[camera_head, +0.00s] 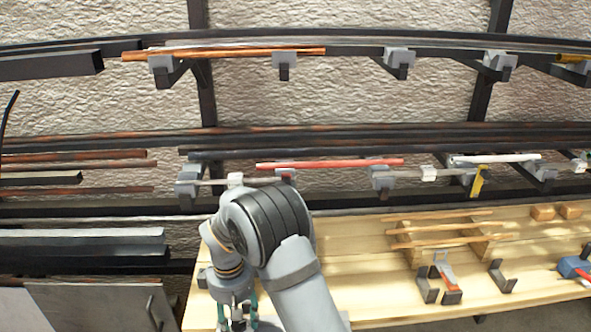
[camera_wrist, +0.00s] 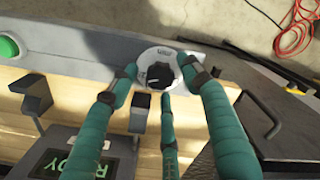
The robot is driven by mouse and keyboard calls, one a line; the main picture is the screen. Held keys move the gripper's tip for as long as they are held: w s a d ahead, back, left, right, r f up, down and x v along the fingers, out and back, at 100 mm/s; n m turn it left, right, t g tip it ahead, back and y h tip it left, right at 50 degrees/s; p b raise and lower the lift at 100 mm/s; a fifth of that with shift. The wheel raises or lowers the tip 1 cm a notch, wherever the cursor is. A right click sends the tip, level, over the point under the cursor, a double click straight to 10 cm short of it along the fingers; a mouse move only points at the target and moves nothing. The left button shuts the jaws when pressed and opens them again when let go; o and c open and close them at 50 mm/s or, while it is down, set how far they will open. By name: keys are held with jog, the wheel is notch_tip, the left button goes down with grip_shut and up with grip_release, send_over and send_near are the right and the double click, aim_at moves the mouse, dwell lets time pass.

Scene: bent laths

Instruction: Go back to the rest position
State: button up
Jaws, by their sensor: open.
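My gripper (camera_head: 237,316) hangs low at the left end of the wooden bench in the head view, partly cut off by the bottom edge. My arm bends above it. In the wrist view my gripper's teal fingers (camera_wrist: 160,85) are spread apart, with nothing held between them. A round white part with a dark centre (camera_wrist: 160,68) shows beyond the fingertips; I cannot tell what it is.
The wooden bench (camera_head: 365,265) carries thin laths (camera_head: 440,229) on supports, dark brackets (camera_head: 502,277) and a blue tool (camera_head: 573,266). Behind it, wall racks hold a red bar (camera_head: 330,164). A screen (camera_wrist: 75,158) and red cable (camera_wrist: 292,35) show in the wrist view.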

jog(key=n, duration=0.1)
jog(key=n+p, duration=0.2)
jog(key=n, duration=0.1)
jog(key=shift+r, duration=0.25)
jog(key=n+p, duration=0.2)
jog(key=n, duration=0.1)
jog(key=shift+f, duration=0.2)
